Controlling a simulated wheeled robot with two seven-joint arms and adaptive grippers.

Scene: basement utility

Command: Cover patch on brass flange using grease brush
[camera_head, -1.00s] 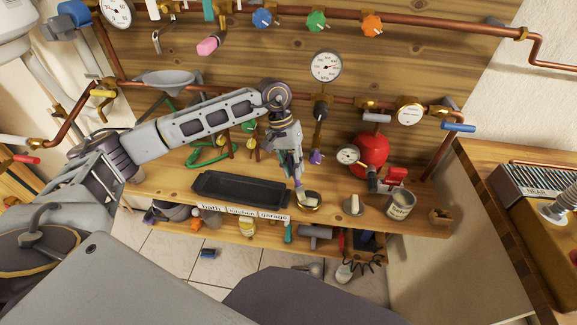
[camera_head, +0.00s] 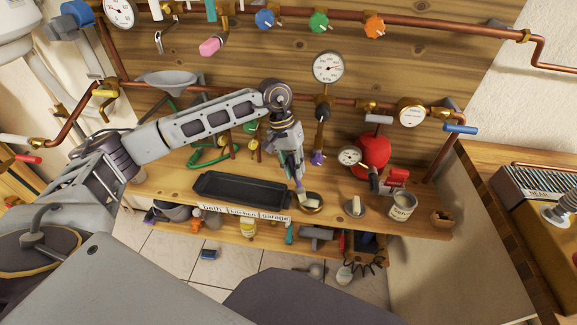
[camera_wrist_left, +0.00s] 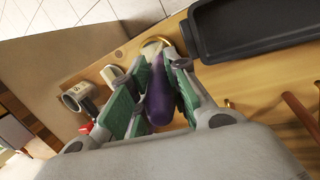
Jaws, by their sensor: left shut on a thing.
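The brass flange (camera_head: 318,208) lies on the bench right of the black tray, with a pale patch on its face. It also shows in the left wrist view as a gold ring (camera_wrist_left: 164,40), partly hidden behind my fingers. My left gripper (camera_head: 299,180) is shut on the grease brush, whose purple handle (camera_wrist_left: 160,95) sits between the green finger pads. The brush's light tip end (camera_head: 302,194) is at the flange's left edge. I cannot tell whether it touches the patch. My right gripper is not in view.
The black tray (camera_head: 205,188) is just left of the gripper, above bath, kitchen and garage labels. A pale upright piece (camera_head: 355,205), a labelled can (camera_head: 402,207) and a red vessel (camera_head: 373,153) stand to the right. Pipes and gauges (camera_head: 328,68) line the backboard.

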